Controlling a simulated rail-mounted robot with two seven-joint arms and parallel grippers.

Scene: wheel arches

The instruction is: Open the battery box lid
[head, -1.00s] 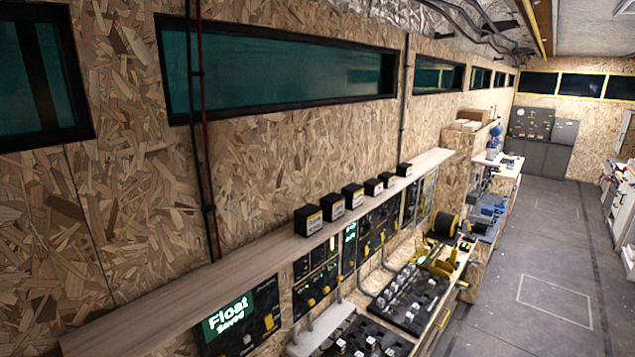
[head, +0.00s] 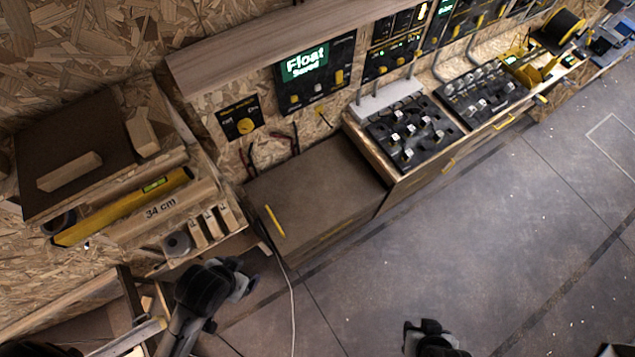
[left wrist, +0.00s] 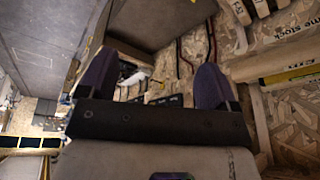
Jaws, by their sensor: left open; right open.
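The battery box appears to be the low brown box under the wall panel. Its flat lid (head: 318,185) looks shut, with a yellow strip (head: 274,221) near its left edge. A broad brown-grey surface, probably this lid, shows in the left wrist view (left wrist: 160,22). My left gripper (head: 246,280) is below and left of the box in the head view, apart from it. Its two fingers are spread and empty in the left wrist view (left wrist: 153,82). My right gripper (head: 432,330) is open at the bottom edge, over the floor, far from the box; its fingertips are small and dark.
A shelf with a yellow spirit level (head: 125,207) and a "34 cm" wooden beam (head: 160,208) stands left of the box. Red and black wires (head: 272,150) hang behind it. A black component board (head: 412,130) lies to its right. The floor (head: 450,230) in front is clear.

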